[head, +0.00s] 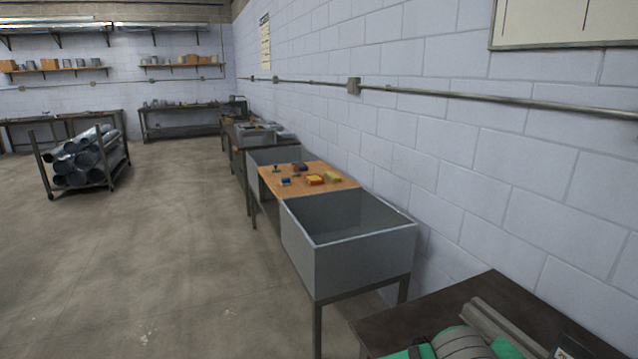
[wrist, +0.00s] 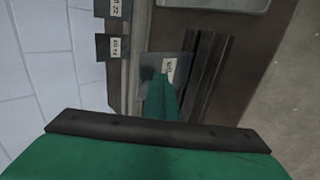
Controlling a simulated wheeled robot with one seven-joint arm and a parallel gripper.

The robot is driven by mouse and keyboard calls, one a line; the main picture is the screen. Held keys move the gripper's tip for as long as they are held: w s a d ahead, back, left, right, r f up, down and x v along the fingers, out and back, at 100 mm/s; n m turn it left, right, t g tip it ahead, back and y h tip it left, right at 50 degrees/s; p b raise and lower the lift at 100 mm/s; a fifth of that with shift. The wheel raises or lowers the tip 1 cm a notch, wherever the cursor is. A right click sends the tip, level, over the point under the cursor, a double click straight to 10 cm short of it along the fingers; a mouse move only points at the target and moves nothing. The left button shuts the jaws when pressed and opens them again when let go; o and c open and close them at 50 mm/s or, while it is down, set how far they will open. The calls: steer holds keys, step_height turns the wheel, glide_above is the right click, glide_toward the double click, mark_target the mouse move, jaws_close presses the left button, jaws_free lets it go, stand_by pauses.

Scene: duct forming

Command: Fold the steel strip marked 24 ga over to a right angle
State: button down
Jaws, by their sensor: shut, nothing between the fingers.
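In the wrist view my gripper (wrist: 160,82) shows as a narrow green shape, its fingers closed together with nothing held. Its tip overlaps a grey metal strip (wrist: 150,60) with a white label; I cannot tell whether they touch. The strip lies flat beside dark parallel bars (wrist: 204,75). Two darker plates with white labels, an upper one (wrist: 103,7) and a lower one (wrist: 103,46), stick out at the bench's left edge. The label writing is too small and blurred to tell surely which piece is 24 ga. No upturned part shows on the strip.
The dark bench (head: 440,318) stands against the block wall (head: 480,170), with a grey bar on it. A grey open bin (head: 345,265) and a wooden-topped table (head: 330,178) with small coloured items follow along the wall. A rack of pipes (head: 85,160) stands left. The floor between is clear.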

steer(key=shift+w+d+r, duration=0.2)
steer(key=shift+d, duration=0.3)
steer(key=shift+w+d+r, duration=0.2)
steer(key=shift+d, duration=0.25)
steer(key=shift+d, duration=0.1)
steer(key=shift+w+d, duration=0.2)
steer(key=shift+d, duration=0.35)
steer(key=shift+f, duration=0.1)
steer(key=shift+w+d+f, duration=0.15)
steer(key=shift+d+f, duration=0.2)
steer(key=shift+d, duration=0.25)
steer(key=shift+f, duration=0.1)
